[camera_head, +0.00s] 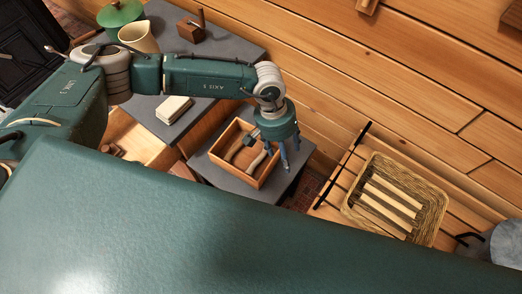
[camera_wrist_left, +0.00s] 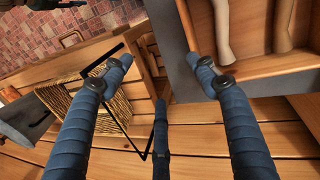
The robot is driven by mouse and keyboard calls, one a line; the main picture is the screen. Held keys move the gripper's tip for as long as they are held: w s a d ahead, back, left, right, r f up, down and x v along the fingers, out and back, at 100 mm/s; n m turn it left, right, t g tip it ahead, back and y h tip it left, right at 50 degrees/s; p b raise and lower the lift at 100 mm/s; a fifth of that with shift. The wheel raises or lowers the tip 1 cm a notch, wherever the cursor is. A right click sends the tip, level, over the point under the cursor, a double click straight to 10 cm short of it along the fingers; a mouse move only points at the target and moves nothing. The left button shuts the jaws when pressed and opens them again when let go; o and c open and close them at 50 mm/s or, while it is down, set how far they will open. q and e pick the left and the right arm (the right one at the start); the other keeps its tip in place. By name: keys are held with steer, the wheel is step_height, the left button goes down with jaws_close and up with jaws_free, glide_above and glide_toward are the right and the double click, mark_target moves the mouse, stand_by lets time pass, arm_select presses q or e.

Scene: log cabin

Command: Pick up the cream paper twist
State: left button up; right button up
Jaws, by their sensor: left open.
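My left gripper (camera_head: 284,158) is open and empty, fingers pointing down at the right edge of a wooden box (camera_head: 218,160). In the left wrist view the spread blue fingers of the gripper (camera_wrist_left: 162,72) have nothing between them, and the wooden box (camera_wrist_left: 290,62) lies to their right. Inside the box are two slender pale items, a cream one (camera_wrist_left: 222,32) and a tan one (camera_wrist_left: 284,24). A dark-headed tool (camera_head: 251,137) also lies in the box. My right gripper is not in view.
The box stands on a dark grey top (camera_head: 206,170). A wicker basket (camera_head: 437,205) with slats stands on a wooden bench to the right. A cream pitcher (camera_head: 139,37), green pot (camera_head: 120,14) and pale stack (camera_head: 173,108) stand at left. A plank wall closes the back.

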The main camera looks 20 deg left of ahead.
arm_select(q)
steer(key=w+a+m+t+y, duration=0.1)
steer(key=w+a+m+y, duration=0.2)
steer(key=a, duration=0.5)
steer(key=n+b, duration=0.1)
steer(key=b, duration=0.2)
glide_above(262, 156)
steer(key=w, duration=0.1)
step_height(262, 156, down, 5)
steer(key=shift+a+f, duration=0.15)
steer(key=shift+f, duration=0.45)
steer(key=f+b, duration=0.1)
steer(key=f, duration=0.1)
steer(key=s+f+b, duration=0.1)
steer(key=shift+d+f, duration=0.2)
steer(key=shift+f, duration=0.55)
steer(key=shift+w, duration=0.1)
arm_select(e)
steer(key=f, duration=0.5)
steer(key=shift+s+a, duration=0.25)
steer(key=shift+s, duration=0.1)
arm_select(q)
steer(key=shift+c, duration=0.6)
steer(key=c, duration=0.8)
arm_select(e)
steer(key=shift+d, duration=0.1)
